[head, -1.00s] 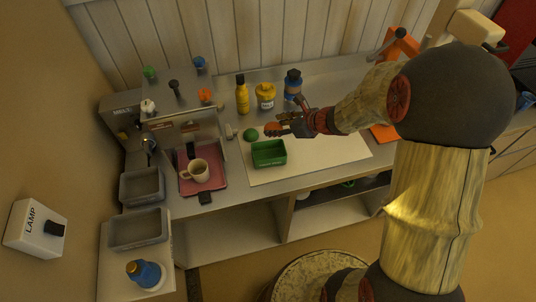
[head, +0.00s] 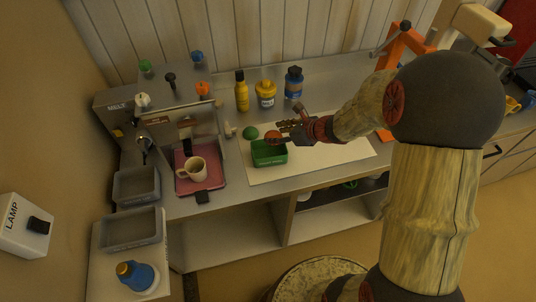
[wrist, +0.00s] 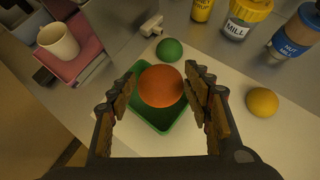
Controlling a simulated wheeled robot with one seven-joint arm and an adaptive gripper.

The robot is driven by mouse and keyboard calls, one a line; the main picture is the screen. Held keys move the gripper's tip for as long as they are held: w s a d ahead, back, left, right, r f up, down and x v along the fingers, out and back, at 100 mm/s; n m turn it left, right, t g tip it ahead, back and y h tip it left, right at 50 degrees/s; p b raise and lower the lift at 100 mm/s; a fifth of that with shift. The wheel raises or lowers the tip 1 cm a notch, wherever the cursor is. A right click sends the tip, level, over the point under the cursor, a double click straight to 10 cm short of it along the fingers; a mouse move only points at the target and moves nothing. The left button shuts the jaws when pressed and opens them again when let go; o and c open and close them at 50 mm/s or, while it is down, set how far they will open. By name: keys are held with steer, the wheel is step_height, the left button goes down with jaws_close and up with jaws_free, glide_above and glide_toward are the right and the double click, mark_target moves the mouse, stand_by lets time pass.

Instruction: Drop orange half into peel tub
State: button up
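The orange half (head: 273,136) is at the back rim of the green peel tub (head: 269,158) in the head view. In the wrist view the orange half (wrist: 161,86) shows as a round orange shape over the tub (wrist: 151,122), covering much of its inside. It looks nearer the camera than the tub floor. My gripper (wrist: 160,75) is over the tub with its fingers apart, one on each side of the orange half; a narrow gap shows on both sides. In the head view my gripper (head: 282,131) is just right of the orange half.
A green half (head: 250,132) lies behind the tub, and a yellow-orange one (wrist: 262,102) lies right of it. Yellow bottles and a blue-capped nut jar (head: 293,83) stand behind. A mug (head: 194,168) on a pink tray is left. The white board's right part is clear.

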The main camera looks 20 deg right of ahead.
steer(key=o, duration=0.5)
steer(key=shift+c, duration=0.2)
steer(key=v, duration=1.2)
